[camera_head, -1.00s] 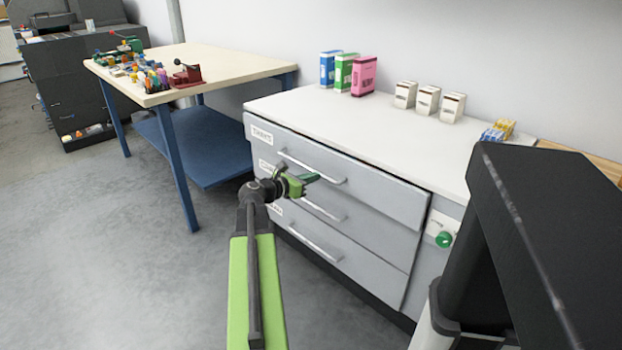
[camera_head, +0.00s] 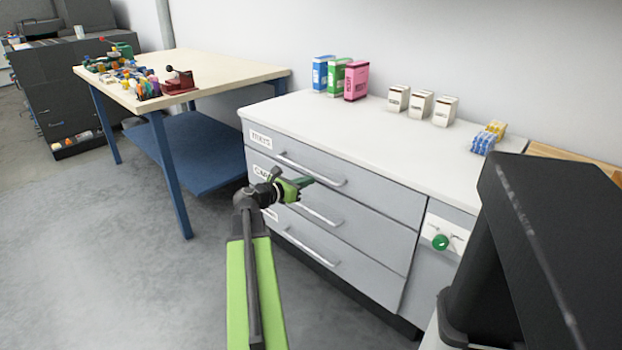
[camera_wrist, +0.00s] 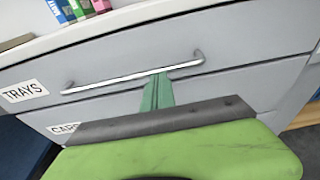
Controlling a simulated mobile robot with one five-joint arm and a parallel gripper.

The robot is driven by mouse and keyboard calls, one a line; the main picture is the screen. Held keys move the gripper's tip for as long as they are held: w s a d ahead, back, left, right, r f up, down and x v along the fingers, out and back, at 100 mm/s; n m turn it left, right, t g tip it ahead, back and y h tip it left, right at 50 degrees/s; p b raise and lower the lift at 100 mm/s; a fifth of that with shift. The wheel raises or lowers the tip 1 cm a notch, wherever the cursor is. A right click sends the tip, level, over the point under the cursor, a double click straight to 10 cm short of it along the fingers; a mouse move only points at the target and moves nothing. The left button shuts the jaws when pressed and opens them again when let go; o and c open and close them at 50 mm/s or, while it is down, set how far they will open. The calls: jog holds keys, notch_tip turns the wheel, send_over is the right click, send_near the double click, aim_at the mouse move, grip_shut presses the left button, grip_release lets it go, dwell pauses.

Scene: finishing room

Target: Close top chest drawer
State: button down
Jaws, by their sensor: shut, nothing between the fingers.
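The grey chest (camera_head: 385,265) has three stacked drawers with bar handles under a white top. The top drawer (camera_head: 385,190) carries a label that reads TRAYS in the wrist view, where its front (camera_wrist: 250,35) also shows. It looks nearly or fully flush with the chest; I cannot tell if a small gap is left. My gripper (camera_head: 308,181) is shut and empty, with its green fingers in front of the chest near the top drawer's handle (camera_head: 312,170). In the wrist view the fingertips (camera_wrist: 160,75) overlap the handle bar (camera_wrist: 130,77); contact cannot be told.
Blue, green and pink boxes (camera_head: 356,80) and several small white boxes (camera_head: 421,104) stand on the chest top. A wooden table (camera_head: 235,71) with blue legs stands at left. A green knob (camera_head: 440,242) sits right of the drawers. Floor at left is clear.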

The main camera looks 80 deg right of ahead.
jog(key=p+v, duration=0.1)
jog(key=v, duration=0.9)
jog(key=shift+w+a+p, duration=0.3)
jog(key=shift+p, duration=0.05)
